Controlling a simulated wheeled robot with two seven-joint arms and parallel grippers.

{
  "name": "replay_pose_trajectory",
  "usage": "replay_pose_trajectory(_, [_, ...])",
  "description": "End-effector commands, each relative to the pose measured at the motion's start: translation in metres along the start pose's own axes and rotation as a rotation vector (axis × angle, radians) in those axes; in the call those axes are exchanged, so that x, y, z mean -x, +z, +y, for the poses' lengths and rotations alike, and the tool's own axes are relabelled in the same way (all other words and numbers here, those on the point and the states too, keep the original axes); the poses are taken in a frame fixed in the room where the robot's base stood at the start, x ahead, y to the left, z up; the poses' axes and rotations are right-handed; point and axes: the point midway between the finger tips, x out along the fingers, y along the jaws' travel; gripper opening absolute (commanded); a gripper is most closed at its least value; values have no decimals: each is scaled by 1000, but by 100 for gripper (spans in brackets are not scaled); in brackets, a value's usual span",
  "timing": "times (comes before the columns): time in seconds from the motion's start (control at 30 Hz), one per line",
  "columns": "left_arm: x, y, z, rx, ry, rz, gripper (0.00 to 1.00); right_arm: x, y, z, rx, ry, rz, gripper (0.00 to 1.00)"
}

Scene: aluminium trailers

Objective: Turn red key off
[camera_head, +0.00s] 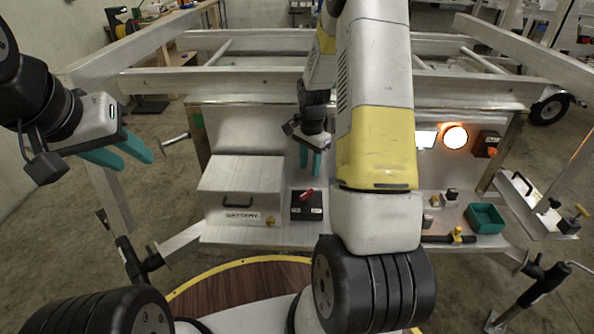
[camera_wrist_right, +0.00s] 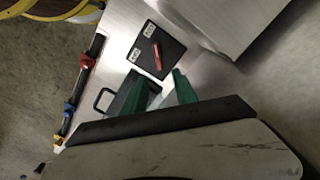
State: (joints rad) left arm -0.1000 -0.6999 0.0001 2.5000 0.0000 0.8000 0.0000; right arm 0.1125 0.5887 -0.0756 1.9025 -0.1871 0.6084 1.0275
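The red key (camera_head: 307,194) sits on top of a black switch box (camera_head: 307,213) with white labels, on the metal bench of the trailer. In the right wrist view, the red key (camera_wrist_right: 156,54) lies on the dark square face of the box (camera_wrist_right: 145,66), just beyond the fingertips. My right gripper (camera_head: 310,174) hangs above and behind the box, teal fingers pointing down. The right gripper (camera_wrist_right: 160,76) is open and empty, apart from the key. My left gripper (camera_head: 137,164) is open and empty at the far left, away from the key.
A metal battery box (camera_head: 240,190) with a black handle stands left of the switch box. An orange lamp (camera_head: 455,137) glows on the back panel at right. A green tray (camera_head: 485,218) sits at the bench's right. My right arm hides the bench's middle.

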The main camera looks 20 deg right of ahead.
Motion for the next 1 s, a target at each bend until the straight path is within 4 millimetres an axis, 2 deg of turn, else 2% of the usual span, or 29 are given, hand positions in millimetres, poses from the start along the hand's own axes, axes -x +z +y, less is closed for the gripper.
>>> replay_pose_trajectory(0.03, [0,0,0,0,0,0,36,-11,-2,0,-20,12,-4,35])
replay_pose_trajectory(0.27, [0,0,0,0,0,0,36,-34,-5,2,-51,27,-9,35])
replay_pose_trajectory(0.6, [0,0,0,0,0,0,36,-86,-4,3,-48,26,-9,35])
replay_pose_trajectory(0.8, [0,0,0,0,0,0,36,-101,-5,2,-49,23,-8,35])
replay_pose_trajectory(1.0, [0,0,0,0,0,0,36,-102,-4,2,-48,23,-7,35])
